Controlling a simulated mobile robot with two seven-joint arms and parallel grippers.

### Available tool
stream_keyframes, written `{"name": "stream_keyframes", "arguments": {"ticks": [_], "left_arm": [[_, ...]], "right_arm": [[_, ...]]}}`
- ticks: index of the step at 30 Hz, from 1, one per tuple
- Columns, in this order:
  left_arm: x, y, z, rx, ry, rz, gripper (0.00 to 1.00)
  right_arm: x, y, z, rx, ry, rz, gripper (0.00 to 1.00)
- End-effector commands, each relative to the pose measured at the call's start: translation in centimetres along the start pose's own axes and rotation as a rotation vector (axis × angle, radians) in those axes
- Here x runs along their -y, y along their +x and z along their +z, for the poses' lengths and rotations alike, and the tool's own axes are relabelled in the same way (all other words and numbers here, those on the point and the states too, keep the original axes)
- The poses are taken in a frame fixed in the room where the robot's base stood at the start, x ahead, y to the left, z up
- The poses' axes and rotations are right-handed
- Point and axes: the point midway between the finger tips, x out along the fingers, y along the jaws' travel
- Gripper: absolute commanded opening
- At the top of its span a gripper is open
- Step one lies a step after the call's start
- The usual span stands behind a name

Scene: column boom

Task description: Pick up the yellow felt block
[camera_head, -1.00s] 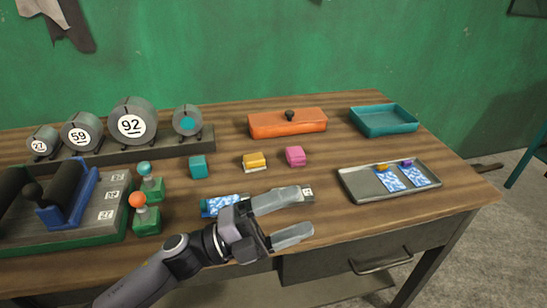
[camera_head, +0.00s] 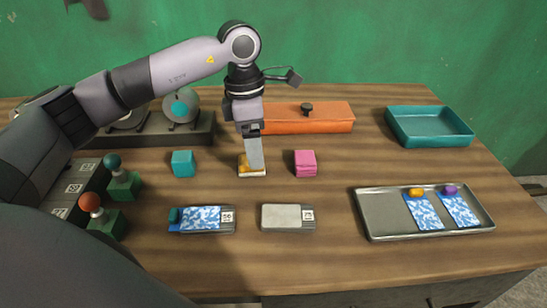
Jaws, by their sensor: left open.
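The yellow felt block (camera_head: 243,163) sits on a pale base on the wooden table, between a teal block (camera_head: 183,164) and a pink block (camera_head: 305,163). It is mostly hidden behind my left gripper (camera_head: 256,166). My left arm comes in from the left and the gripper points straight down over the yellow block. The gripper is open, seen nearly edge-on, so only one finger shows clearly. Its tip is at the block's height in the picture; I cannot tell whether it touches. My right gripper is not in view.
An orange box (camera_head: 330,118) with a black knob stands behind. A teal tray (camera_head: 430,128) is at the back right, a metal tray (camera_head: 375,222) with two patterned cards in front of it. Knobbed green blocks (camera_head: 124,188) stand left.

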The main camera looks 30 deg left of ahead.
Motion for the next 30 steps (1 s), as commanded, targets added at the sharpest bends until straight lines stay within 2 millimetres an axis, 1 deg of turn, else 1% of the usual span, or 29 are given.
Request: {"name": "stream_keyframes", "arguments": {"ticks": [1,3,6,13,18,21,24,30], "left_arm": [[-0.9,-0.7,-0.9,-0.031,-0.013,0.036,0.78],[-1.6,-1.3,-1.8,-0.063,-0.024,0.065,0.78],[-2.0,-1.3,-2.3,-0.085,-0.031,0.082,0.78],[-2.3,1.1,-2.6,-0.086,-0.030,0.081,0.78],[-2.7,3.8,-2.9,-0.086,-0.030,0.080,0.78],[-2.7,4.9,-2.9,-0.084,-0.030,0.080,0.78],[-2.8,5.3,-2.9,-0.082,-0.030,0.081,0.78],[-2.8,5.4,-2.9,-0.081,-0.029,0.081,0.78]], "right_arm": [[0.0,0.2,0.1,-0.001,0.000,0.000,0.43],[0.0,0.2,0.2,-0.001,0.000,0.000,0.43],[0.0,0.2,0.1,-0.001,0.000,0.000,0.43],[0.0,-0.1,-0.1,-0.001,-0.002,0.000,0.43],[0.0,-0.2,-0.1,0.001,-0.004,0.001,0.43],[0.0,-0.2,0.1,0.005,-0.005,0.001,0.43],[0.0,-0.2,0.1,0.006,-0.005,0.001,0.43],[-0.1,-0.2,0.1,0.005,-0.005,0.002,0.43]]}}
